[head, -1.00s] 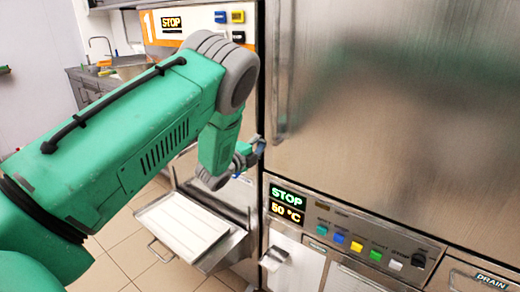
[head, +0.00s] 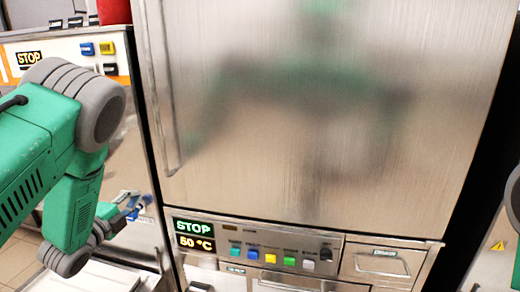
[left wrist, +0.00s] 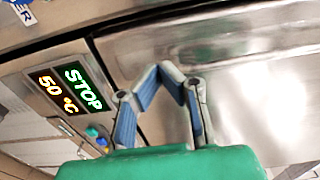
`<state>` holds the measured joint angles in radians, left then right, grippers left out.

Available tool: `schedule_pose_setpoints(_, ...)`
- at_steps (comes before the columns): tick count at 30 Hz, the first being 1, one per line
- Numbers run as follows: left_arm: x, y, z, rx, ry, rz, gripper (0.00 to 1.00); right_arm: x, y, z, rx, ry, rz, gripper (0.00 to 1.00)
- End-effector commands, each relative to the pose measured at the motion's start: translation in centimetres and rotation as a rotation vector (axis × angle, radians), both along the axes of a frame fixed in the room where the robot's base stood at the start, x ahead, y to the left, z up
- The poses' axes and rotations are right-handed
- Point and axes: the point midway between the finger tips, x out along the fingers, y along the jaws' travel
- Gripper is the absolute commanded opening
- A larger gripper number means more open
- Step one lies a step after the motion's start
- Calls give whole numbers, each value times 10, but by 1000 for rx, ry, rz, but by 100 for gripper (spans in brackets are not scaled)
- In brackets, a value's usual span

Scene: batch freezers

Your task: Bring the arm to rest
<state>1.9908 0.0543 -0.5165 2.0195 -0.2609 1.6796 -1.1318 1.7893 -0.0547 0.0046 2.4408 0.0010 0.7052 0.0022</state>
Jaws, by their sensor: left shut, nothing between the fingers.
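My left arm (head: 52,150) is green with grey joints and comes in from the left in the head view, bent downward at the elbow. My left gripper (head: 143,198) is small in the head view, left of the freezer's control panel. In the left wrist view, the gripper's blue-padded fingers (left wrist: 172,72) meet at their tips with nothing between them. They are in front of a metal surface, beside the display (left wrist: 66,90) reading STOP and 50 °C. I cannot tell whether they touch anything. My right gripper is in neither current view.
A large steel freezer door (head: 320,110) fills the middle of the head view. A second machine (head: 100,62) with a STOP display stands at the left. A light tray (head: 90,277) is low at left.

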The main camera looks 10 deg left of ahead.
Motion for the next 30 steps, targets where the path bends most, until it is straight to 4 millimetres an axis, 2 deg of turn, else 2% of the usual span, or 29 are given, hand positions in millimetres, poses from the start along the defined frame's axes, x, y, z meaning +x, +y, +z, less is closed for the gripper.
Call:
schedule_pose_setpoints(2, -3, -2, -10, -30, 26, 9, 0, 0, 0, -1, 0, 0, 0, 37)
schedule_pose_setpoints(4, -9, -8, -32, -96, 85, 32, 0, 0, 0, -4, 0, 0, 0, 37)
schedule_pose_setpoints(5, -13, -12, -45, -138, 119, 47, 0, 0, 0, -6, 0, 0, 0, 37)
schedule_pose_setpoints(8, -37, -29, -102, -327, 281, 128, 0, 0, 0, -13, 0, 0, 0, 37)
schedule_pose_setpoints(9, -51, -38, -127, -412, 355, 173, 0, 0, 0, -16, 0, 0, 0, 37)
schedule_pose_setpoints(11, -76, -54, -164, -540, 468, 249, 0, 0, 0, -20, 0, 0, 0, 37)
schedule_pose_setpoints(12, -95, -65, -187, -620, 542, 304, 0, 0, 0, -23, 0, 0, 0, 37)
schedule_pose_setpoints(14, -125, -82, -217, -732, 648, 394, 0, 0, 0, -27, 0, 0, 0, 37)
schedule_pose_setpoints(15, -147, -94, -235, -801, 717, 457, 0, 0, 0, -29, 0, 0, 0, 37)
schedule_pose_setpoints(17, -182, -112, -260, -897, 819, 562, 0, 0, 0, -33, 0, 0, 0, 37)
schedule_pose_setpoints(18, -206, -123, -273, -954, 881, 635, 0, 0, 0, -36, 0, 0, 0, 37)
schedule_pose_setpoints(21, -262, -149, -297, -1066, 1018, 815, 0, 0, 0, -41, 0, 0, 0, 37)
schedule_pose_setpoints(24, -309, -169, -308, -1130, 1116, 970, 0, 0, 0, -45, 0, 0, 0, 37)
schedule_pose_setpoints(27, -339, -182, -311, -1164, 1173, 1082, 0, 0, 0, -47, 0, 0, 0, 37)
schedule_pose_setpoints(30, -354, -188, -312, -1176, 1202, 1138, 0, 0, 0, -47, 0, 0, 0, 37)
